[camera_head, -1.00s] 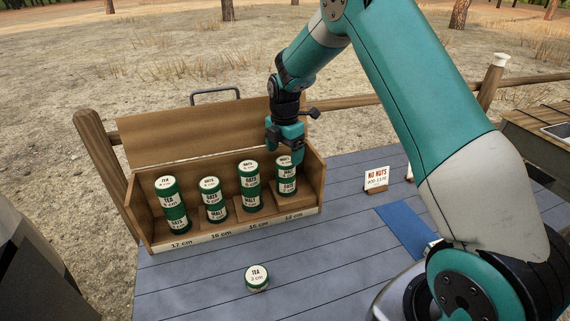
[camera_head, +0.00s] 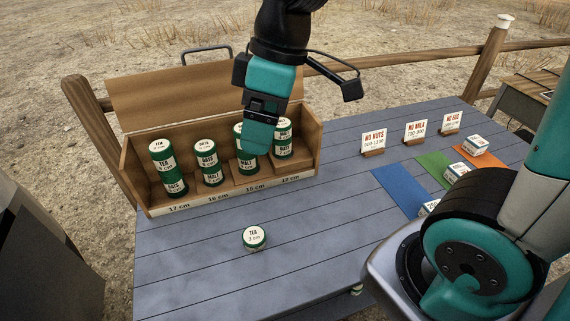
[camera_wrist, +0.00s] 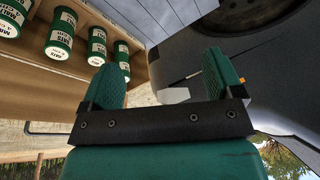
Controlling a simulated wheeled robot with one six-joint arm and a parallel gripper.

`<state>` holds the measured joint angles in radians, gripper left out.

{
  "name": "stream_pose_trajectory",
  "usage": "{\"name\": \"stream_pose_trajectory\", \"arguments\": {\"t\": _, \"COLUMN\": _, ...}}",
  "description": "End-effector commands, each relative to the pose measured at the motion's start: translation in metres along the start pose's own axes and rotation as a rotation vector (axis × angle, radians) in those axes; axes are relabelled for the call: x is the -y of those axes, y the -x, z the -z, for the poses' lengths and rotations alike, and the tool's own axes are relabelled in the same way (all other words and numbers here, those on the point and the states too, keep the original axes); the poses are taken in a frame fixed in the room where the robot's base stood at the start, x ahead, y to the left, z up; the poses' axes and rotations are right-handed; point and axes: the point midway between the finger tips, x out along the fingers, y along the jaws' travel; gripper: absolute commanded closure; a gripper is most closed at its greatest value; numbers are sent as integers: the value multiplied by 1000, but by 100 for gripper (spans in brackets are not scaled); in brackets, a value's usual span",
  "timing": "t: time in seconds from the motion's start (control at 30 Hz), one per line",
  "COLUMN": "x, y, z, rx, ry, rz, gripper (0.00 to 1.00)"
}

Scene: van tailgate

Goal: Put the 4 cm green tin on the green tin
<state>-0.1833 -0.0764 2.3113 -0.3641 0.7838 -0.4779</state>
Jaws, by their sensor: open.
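Green tins with white labels stand in stacks in the wooden box: a left stack (camera_head: 167,168), a second stack (camera_head: 208,163), a third stack (camera_head: 242,158) partly hidden by my gripper, and a right stack (camera_head: 283,139). A loose green tin (camera_head: 254,238), labelled TEA and apparently 3 cm, stands on the deck in front. I cannot read for sure which tin is 4 cm. My gripper (camera_head: 257,143) is open and empty, nearer the camera than the third stack. In the wrist view, nothing is between its fingers (camera_wrist: 164,76), and several tins (camera_wrist: 62,33) show upper left.
The wooden box (camera_head: 180,90) has a raised back and compartments marked 17, 16, 15 and 12 cm. On the right are blue (camera_head: 400,187), green (camera_head: 433,167) and orange mats (camera_head: 486,157), small white-labelled boxes and a NO NUTS sign (camera_head: 375,139). The front deck is mostly clear.

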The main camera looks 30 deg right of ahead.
Motion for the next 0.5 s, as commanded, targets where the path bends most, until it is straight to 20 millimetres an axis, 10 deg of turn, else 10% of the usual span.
{"name": "stream_pose_trajectory", "arguments": {"t": 0.2, "x": 82, "y": -4, "z": -35, "rx": -40, "ry": -267, "rz": 79, "gripper": 14}}
{"name": "stream_pose_trajectory", "arguments": {"t": 0.5, "x": 94, "y": -6, "z": -43, "rx": -41, "ry": -326, "rz": 98, "gripper": 14}}
